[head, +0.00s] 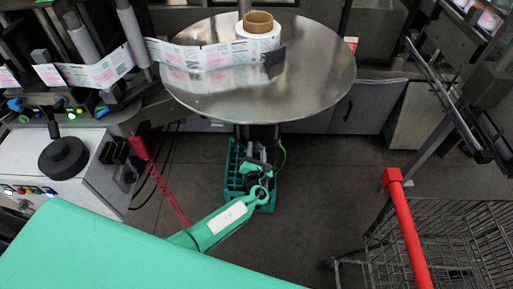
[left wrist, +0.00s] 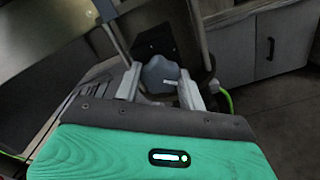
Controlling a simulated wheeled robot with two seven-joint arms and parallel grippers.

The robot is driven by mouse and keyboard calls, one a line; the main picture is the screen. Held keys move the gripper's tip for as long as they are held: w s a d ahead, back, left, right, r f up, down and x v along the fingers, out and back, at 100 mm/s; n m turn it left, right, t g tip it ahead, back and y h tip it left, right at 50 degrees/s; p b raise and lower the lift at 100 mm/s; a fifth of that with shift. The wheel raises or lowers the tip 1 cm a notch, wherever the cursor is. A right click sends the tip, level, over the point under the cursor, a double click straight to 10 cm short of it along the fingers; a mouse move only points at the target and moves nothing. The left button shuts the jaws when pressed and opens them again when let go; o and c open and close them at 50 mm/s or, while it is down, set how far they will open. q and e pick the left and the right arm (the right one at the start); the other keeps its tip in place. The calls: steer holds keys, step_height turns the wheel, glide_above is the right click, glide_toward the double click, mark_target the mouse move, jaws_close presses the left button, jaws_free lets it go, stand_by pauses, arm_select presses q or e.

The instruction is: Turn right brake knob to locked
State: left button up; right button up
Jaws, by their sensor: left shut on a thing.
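The brake knob (left wrist: 158,70) is a grey-blue knob with a small pale pointer on a dark plate, seen in the left wrist view. My left gripper (left wrist: 158,88) has one finger on each side of it and is shut on it. In the head view my left gripper (head: 257,155) is below the front edge of the round steel turntable (head: 300,85). There the knob is too small and covered to make out. I cannot read the knob's setting for certain. My right gripper is not in view.
A label roll (head: 258,32) stands on the turntable, with its label strip running left. A teal crate (head: 231,183) is on the floor below my gripper. A white machine (head: 80,180) stands left, a wire cart (head: 470,235) right.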

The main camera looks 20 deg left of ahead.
arm_select(q)
steer(key=m+p, duration=0.3)
steer(key=m, duration=0.3)
steer(key=shift+r+m+p, duration=0.1)
steer(key=shift+m+p, duration=0.2)
steer(key=shift+p, duration=0.1)
steer(key=m+p, duration=0.3)
steer(key=m, duration=0.2)
steer(key=m+p, duration=0.2)
steer(key=m, duration=0.3)
steer(key=m+p, duration=0.1)
steer(key=m, duration=0.2)
steer(key=shift+s+m+p, duration=0.1)
steer(key=shift+m+p, duration=1)
steer(key=shift+m, duration=0.2)
steer(key=shift+f+m, duration=0.25)
steer(key=shift+m, duration=0.55)
steer(key=o, duration=1)
